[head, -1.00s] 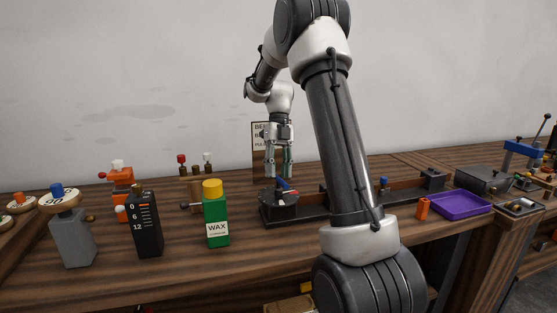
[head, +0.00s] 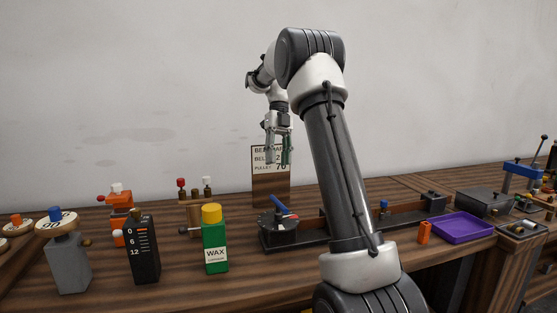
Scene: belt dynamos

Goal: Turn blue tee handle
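The blue tee handle (head: 281,202) is a short blue bar sitting slanted on top of a dark round-topped fixture (head: 276,233) on the bench. The fixture stands at the left end of a long dark and brown rail. My gripper (head: 278,162) hangs above and slightly behind the handle in the picture, pointing down. Its two fingers are apart with a gap between them, and nothing shows in the gap. The gripper does not touch the handle.
A sign board (head: 270,188) stands behind my gripper. A green wax bottle (head: 215,245) and a black scaled box (head: 144,250) stand left. An orange block (head: 424,232) and a purple tray (head: 461,226) lie right. My arm hides part of the rail (head: 405,215).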

